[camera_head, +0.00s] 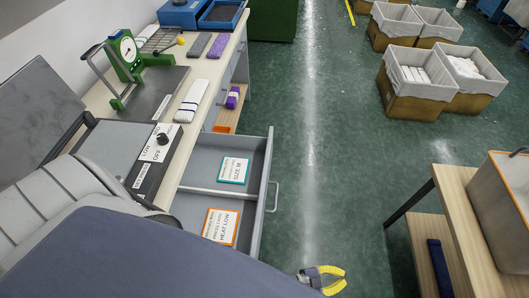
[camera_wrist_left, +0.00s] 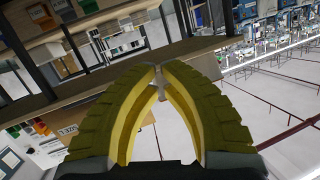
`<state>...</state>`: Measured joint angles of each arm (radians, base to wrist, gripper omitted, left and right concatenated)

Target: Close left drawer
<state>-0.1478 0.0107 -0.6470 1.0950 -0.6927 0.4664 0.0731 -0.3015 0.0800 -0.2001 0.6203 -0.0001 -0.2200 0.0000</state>
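A grey drawer (camera_head: 262,165) stands pulled out from the workbench in the head view, with a metal bar handle (camera_head: 274,197) on its front. Inside lie a teal-edged card (camera_head: 233,170) and an orange-edged card (camera_head: 221,226). My left gripper (camera_head: 344,279) has yellow fingers and is at the bottom of the head view, to the right of and nearer than the handle, apart from it. In the left wrist view its fingertips (camera_wrist_left: 159,72) come together with nothing held between them. My arm hides the near end of the drawer. My right gripper is not in view.
The workbench top (camera_head: 204,75) holds a green press (camera_head: 126,52), a white bundle (camera_head: 192,101) and blue bins (camera_head: 184,13). A wooden table (camera_head: 455,205) stands at right. Grey-lined boxes (camera_head: 405,95) stand further back. The green floor (camera_head: 330,150) between is clear.

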